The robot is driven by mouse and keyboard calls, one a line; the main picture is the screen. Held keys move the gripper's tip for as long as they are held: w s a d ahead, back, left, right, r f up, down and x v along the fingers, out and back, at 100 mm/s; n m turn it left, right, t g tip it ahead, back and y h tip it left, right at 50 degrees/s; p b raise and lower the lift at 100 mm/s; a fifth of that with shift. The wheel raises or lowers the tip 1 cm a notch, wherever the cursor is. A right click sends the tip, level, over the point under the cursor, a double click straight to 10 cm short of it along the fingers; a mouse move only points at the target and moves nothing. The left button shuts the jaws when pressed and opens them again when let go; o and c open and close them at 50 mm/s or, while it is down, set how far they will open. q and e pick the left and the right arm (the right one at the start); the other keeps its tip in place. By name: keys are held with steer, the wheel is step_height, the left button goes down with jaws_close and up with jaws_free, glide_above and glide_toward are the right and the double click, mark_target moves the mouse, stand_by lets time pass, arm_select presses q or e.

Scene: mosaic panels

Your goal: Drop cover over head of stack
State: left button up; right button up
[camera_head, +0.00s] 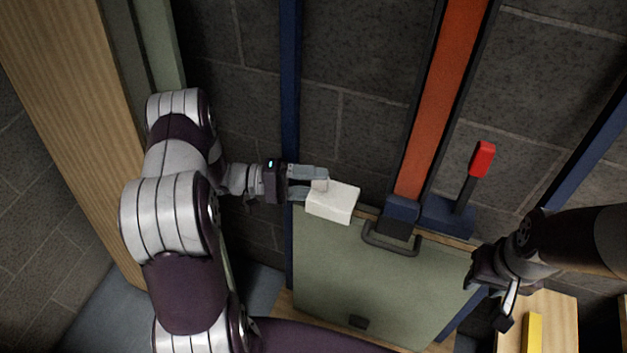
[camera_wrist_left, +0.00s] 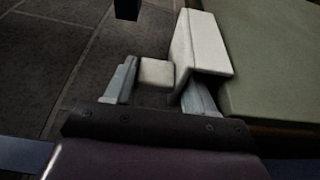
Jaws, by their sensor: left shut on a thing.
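My left gripper (camera_head: 311,183) is shut on the small tab of a white block-shaped cover (camera_head: 333,203). In the left wrist view the tab sits between the fingers of the gripper (camera_wrist_left: 157,83), and the cover (camera_wrist_left: 203,45) extends beyond it. In the head view the cover overlaps the top left corner of a green panel (camera_head: 345,275), which appears to be the front of the stack. I cannot tell whether the cover touches it. The green panel (camera_wrist_left: 275,60) is right of the cover in the left wrist view. My right gripper (camera_head: 505,290) is at the right; its opening is unclear.
A dark handle (camera_head: 390,243) is on the green panel's upper part. Beside it are a blue block (camera_head: 400,212) below an orange strip (camera_head: 445,90) and a red-tipped lever (camera_head: 483,160). A yellow bar (camera_head: 532,335) lies on wood at lower right. Dark stone tiles lie behind.

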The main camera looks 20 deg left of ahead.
arm_select(q)
steer(key=shift+f, duration=0.7)
steer(key=o, duration=1.1)
steer(key=shift+s, duration=0.1)
steer(key=shift+o, duration=0.6)
steer(key=shift+s+d, duration=0.1)
steer(key=shift+f+b, duration=0.1)
steer(key=shift+b, duration=0.2)
steer(key=shift+a, duration=0.2)
steer(key=b+v, duration=0.2)
steer(key=v, duration=1)
steer(key=shift+a, duration=0.3)
steer(key=shift+d+r, duration=0.1)
steer(key=shift+r, duration=0.2)
